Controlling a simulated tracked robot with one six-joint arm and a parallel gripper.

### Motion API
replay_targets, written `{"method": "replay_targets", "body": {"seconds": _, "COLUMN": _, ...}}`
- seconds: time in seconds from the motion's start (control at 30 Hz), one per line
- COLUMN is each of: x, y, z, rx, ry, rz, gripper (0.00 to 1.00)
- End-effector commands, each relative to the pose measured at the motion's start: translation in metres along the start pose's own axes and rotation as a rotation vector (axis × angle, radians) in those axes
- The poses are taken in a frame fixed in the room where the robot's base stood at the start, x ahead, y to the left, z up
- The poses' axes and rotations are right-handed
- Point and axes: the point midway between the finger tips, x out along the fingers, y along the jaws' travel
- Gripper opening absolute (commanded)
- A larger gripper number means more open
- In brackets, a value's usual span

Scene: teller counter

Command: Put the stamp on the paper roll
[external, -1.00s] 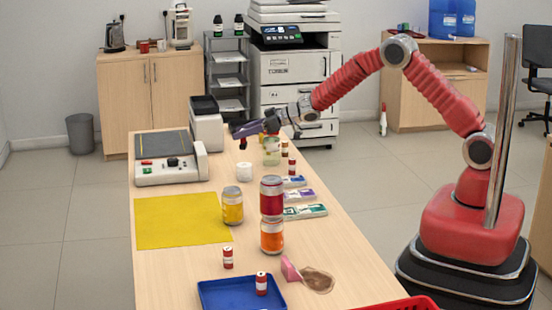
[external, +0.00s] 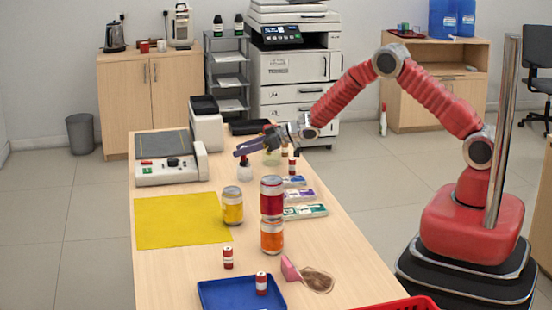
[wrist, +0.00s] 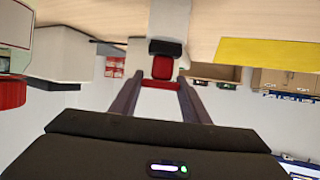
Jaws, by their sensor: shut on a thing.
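The stamp (wrist: 162,67) has a red handle and a black base. In the wrist view its handle is between the fingertips of my gripper (wrist: 161,80), which is shut on it. In the external view the stamp (external: 246,161) shows as a small dark shape below my gripper (external: 240,151). The white paper roll (external: 245,174) stands on the counter directly under the stamp. In the wrist view the black base meets the roll (wrist: 170,18) or lies very close to it; I cannot tell whether they touch.
Cans stand nearer the camera: a yellow one (external: 232,210) and a red one (external: 271,195) stacked on an orange one (external: 271,240). A yellow sheet (external: 175,222) lies at left. A scale-like device (external: 170,172) is behind it. A glass jar (external: 272,156) stands close right.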

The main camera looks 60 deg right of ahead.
Motion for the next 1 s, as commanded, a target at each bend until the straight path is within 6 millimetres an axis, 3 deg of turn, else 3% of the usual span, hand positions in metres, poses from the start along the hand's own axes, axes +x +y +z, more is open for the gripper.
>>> {"method": "replay_targets", "body": {"seconds": 0.27, "x": 0.0005, "y": 0.0000, "z": 0.0007, "rx": 0.000, "ry": 0.001, "rz": 0.000, "gripper": 0.19}}
{"method": "replay_targets", "body": {"seconds": 0.3, "x": 0.0004, "y": 0.0000, "z": 0.0006, "rx": -0.001, "ry": 0.001, "rz": 0.000, "gripper": 0.44}}
{"method": "replay_targets", "body": {"seconds": 0.53, "x": 0.0004, "y": 0.0000, "z": 0.0005, "rx": -0.001, "ry": 0.001, "rz": 0.000, "gripper": 0.60}}
{"method": "replay_targets", "body": {"seconds": 1.0, "x": -0.0089, "y": 0.0003, "z": -0.0018, "rx": -0.001, "ry": 0.001, "rz": 0.000, "gripper": 0.60}}
